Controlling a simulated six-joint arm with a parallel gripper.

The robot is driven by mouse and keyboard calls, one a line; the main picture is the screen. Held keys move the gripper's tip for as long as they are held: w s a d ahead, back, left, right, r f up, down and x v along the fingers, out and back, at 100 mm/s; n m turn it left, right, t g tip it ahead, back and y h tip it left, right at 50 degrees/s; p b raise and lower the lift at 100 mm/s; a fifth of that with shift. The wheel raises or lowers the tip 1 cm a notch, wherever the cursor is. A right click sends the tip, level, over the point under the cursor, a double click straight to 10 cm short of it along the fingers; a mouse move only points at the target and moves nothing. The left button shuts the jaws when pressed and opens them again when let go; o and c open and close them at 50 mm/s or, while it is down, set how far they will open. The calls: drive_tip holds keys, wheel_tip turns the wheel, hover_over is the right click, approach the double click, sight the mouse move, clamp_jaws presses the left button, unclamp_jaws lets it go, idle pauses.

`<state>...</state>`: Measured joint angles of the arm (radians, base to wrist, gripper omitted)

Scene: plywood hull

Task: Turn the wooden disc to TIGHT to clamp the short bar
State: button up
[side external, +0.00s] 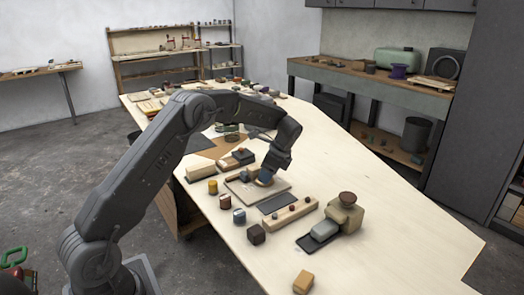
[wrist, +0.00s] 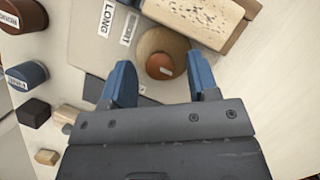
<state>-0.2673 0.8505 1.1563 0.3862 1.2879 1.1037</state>
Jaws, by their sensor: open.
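The round tan wooden disc (wrist: 186,41) with a reddish-brown knob (wrist: 160,66) shows in the wrist view, on a pale board (wrist: 85,50). Labels reading LONG and SHORT lie on the board to its left; I cannot read a TIGHT mark. My gripper (wrist: 160,88) is open, its blue fingers apart on either side of the knob's near edge, with nothing held. In the side view my gripper (side external: 267,178) points down over the board (side external: 273,191) and partly hides the disc. A speckled wooden block (wrist: 205,15) lies beside the disc; I cannot tell whether it is the short bar.
A blue cylinder (wrist: 27,75) and a dark block (wrist: 35,112) stand left of the board in the wrist view. A pegged wooden bar (side external: 290,214) and a knobbed wooden block (side external: 345,213) stand on the table in the side view. The table's right side is clear.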

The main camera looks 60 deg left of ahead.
drive_tip(key=shift+m, duration=0.6)
drive_tip(key=s+d+v, duration=0.1)
drive_tip(key=v, duration=1.3)
drive_tip(key=s+d+r+n+t+h, duration=0.1)
drive_tip(key=s+d+r+n+t, duration=0.1)
drive_tip(key=s+d+r, duration=0.2)
drive_tip(key=s+d+r+n+t+h, duration=0.1)
drive_tip(key=s+d+r+n+t, duration=0.1)
drive_tip(key=s, duration=0.9)
drive_tip(key=shift+s+d+r+n+t+h, duration=0.35)
drive_tip(key=shift+d+r+n, duration=0.25)
drive_tip(key=shift+d+r, duration=0.95)
drive_tip(key=shift+a+r, duration=0.2)
drive_tip(key=shift+a, duration=0.1)
drive_tip(key=s+d+f+n+t, duration=0.1)
drive_tip(key=s+d+f+n, duration=0.2)
drive_tip(key=s, duration=0.5)
drive_tip(key=s+d+f+n+t, duration=0.2)
drive_tip(key=s+d+n, duration=0.1)
drive_tip(key=s, duration=0.5)
drive_tip(key=shift+s+d+f+n+h, duration=0.4)
drive_tip(key=shift+n+h, duration=0.05)
drive_tip(key=shift+n, duration=0.15)
